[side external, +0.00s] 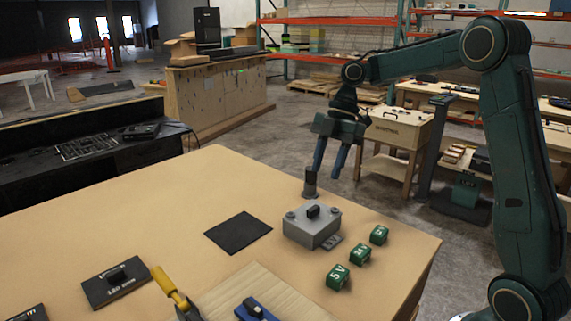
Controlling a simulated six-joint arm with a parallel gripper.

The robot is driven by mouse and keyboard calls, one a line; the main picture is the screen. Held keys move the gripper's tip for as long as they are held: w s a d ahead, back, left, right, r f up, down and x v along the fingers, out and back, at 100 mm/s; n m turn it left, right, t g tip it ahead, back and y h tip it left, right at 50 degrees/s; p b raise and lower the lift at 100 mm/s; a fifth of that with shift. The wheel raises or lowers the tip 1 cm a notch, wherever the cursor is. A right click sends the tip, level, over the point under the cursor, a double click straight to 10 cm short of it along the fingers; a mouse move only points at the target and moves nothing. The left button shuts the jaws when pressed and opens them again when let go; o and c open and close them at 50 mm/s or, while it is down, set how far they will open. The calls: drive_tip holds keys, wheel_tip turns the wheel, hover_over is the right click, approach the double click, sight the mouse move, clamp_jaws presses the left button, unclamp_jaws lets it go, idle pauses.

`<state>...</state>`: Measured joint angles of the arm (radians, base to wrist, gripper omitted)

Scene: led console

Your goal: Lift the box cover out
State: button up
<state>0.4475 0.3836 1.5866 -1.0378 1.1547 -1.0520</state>
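A grey box (312,232) stands on the wooden table, with a small black handle (313,211) on its top and a round fitting at each side. The top with the handle looks like the box cover, seated on the box; its seam is too small to make out. My gripper (331,174) hangs above and behind the box, near the table's far edge, fingers pointing down. Its fingers are apart with nothing between them, and it touches neither box nor handle.
A black mat (238,232) lies left. A dark plate with a handle (117,284), a yellow-handled tool (172,286) and a wooden board (222,297) are nearer. The table's left-back area is clear.

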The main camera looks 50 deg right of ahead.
sight(313, 208)
drive_tip(key=shift+x, duration=2.15)
drive_tip(key=shift+x, duration=2.6)
drive_tip(key=shift+w, duration=0.15)
clamp_jaws()
